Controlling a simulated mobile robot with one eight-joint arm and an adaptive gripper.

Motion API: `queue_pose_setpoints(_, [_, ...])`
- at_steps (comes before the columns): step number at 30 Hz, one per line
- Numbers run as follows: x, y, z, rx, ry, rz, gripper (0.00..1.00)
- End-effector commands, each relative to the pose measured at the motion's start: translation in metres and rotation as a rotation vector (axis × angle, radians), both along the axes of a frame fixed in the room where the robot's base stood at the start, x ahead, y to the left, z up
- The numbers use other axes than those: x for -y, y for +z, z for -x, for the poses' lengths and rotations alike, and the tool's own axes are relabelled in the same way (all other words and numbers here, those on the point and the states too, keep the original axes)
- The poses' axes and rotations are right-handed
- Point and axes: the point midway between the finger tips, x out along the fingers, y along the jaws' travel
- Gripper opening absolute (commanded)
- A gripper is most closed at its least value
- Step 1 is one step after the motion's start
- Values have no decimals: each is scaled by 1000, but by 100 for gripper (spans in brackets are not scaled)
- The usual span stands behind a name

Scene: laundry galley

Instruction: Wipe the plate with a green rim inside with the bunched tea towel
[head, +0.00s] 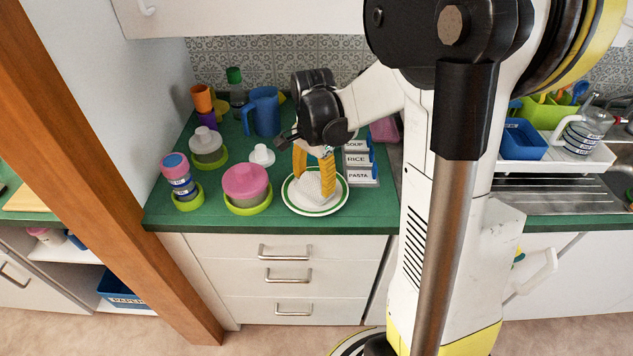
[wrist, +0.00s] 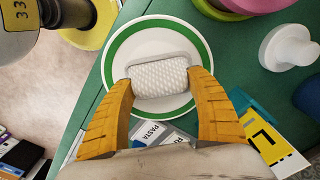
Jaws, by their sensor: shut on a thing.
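The plate with a green rim (head: 290,201) lies flat on the green counter, and it fills the middle of the wrist view (wrist: 118,62). The bunched tea towel (head: 308,190) is white and textured, and it also shows in the wrist view (wrist: 160,77). My gripper (head: 315,182) points down over the plate, with its yellow fingers on either side of the towel. In the wrist view my gripper (wrist: 160,88) is shut on the towel, which lies over the middle of the plate. I cannot tell how firmly the towel touches the plate.
A pink-lidded pot (head: 246,182) stands close left of the plate, with a white lidded item (head: 262,155) behind it. Labelled boxes (head: 358,160) stand close right. A blue jug (head: 264,112) is further back. The counter's front edge (head: 270,227) is near the plate.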

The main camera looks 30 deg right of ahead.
Motion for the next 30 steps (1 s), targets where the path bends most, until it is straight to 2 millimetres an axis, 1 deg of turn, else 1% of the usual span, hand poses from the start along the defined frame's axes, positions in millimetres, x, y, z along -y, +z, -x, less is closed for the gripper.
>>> queue_pose_setpoints(14, [4,2,17,0,0,0,36])
queue_pose_setpoints(19, [3,1,14,0,0,0,36])
queue_pose_setpoints(27, [0,1,1,1,1,0,36])
queue_pose_setpoints(30, [0,1,0,1,0,0,36])
